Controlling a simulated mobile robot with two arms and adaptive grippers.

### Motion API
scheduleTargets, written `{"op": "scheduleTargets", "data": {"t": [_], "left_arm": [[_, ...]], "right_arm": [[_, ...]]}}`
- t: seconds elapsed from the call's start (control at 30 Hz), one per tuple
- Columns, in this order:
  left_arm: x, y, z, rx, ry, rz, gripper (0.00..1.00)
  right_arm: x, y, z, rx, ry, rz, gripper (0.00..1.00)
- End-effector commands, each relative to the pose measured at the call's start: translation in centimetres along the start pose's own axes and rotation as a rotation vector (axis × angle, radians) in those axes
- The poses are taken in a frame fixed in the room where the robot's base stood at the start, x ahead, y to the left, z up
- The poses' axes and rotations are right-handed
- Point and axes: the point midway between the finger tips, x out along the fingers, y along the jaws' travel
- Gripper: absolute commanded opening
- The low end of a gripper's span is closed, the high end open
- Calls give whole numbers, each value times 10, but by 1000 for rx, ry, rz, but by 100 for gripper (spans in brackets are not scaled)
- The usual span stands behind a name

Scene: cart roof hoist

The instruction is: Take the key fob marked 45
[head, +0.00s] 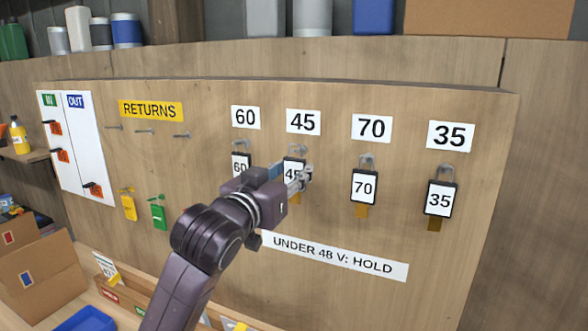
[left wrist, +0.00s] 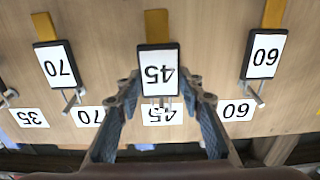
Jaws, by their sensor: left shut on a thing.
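The key fob marked 45 (head: 291,172) is a black-framed tag with a white face, under the 45 label (head: 303,122) on the wooden board. My left gripper (head: 302,177) is at it and covers part of it in the head view. In the left wrist view the fob 45 (left wrist: 158,75) appears upside down, between the two fingertips of my left gripper (left wrist: 160,88), which are shut on its sides. The fob is at its hook by the board; whether it still hangs on the hook is hidden. My right gripper is not in view.
Fob 60 (head: 241,164) hangs close on the left, fob 70 (head: 365,187) and fob 35 (head: 439,199) on the right. A yellow tag (head: 129,205) and a green tag (head: 158,213) hang lower left. Empty hooks (head: 145,131) are under the RETURNS sign (head: 151,110).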

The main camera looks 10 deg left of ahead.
Motion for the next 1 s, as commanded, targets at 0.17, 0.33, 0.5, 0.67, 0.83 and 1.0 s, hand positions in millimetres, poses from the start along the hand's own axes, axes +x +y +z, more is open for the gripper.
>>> {"op": "scheduleTargets", "data": {"t": [0.17,0.33,0.5,0.67,0.83,1.0], "left_arm": [[-9,0,-4,0,1,0,6],[-17,0,-5,0,0,0,6],[-26,0,-8,0,0,0,6],[-31,0,-8,0,1,0,6],[-32,0,-8,0,0,0,6],[-32,0,-8,0,0,0,6]], "right_arm": [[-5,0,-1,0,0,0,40],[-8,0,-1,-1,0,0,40],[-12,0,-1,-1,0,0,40],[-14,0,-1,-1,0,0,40],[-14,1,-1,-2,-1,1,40],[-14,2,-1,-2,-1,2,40]]}}
